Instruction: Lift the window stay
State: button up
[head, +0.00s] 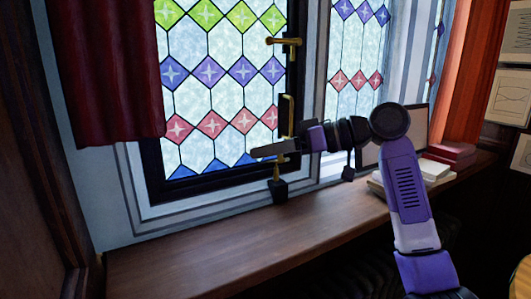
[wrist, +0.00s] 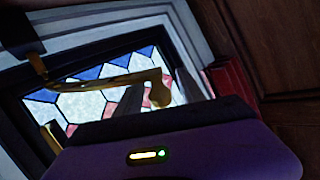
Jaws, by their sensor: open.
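The window stay shows in the wrist view as a brass bar (wrist: 112,80) with a rounded knob end, joined to a short brass post on a dark block. In the head view its brass post (head: 277,172) rises from the black block (head: 280,190) by the window's lower right corner; most of the bar is hidden behind my gripper. My gripper (head: 263,150) reaches left across the window's lower edge. In the wrist view my gripper (wrist: 158,88) is open, with one grey finger on each side of the knob end. I cannot tell whether either finger touches it.
The stained-glass window (head: 211,95) sits in a dark frame, with brass fittings (head: 286,42) on its right side. A red curtain (head: 105,75) hangs at left. The wooden sill (head: 220,245) is clear in front; books (head: 450,154) lie at its right.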

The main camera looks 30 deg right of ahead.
jog(key=b+v, duration=0.2)
jog(key=v, duration=0.5)
jog(key=shift+s, duration=0.1)
dwell(0.4)
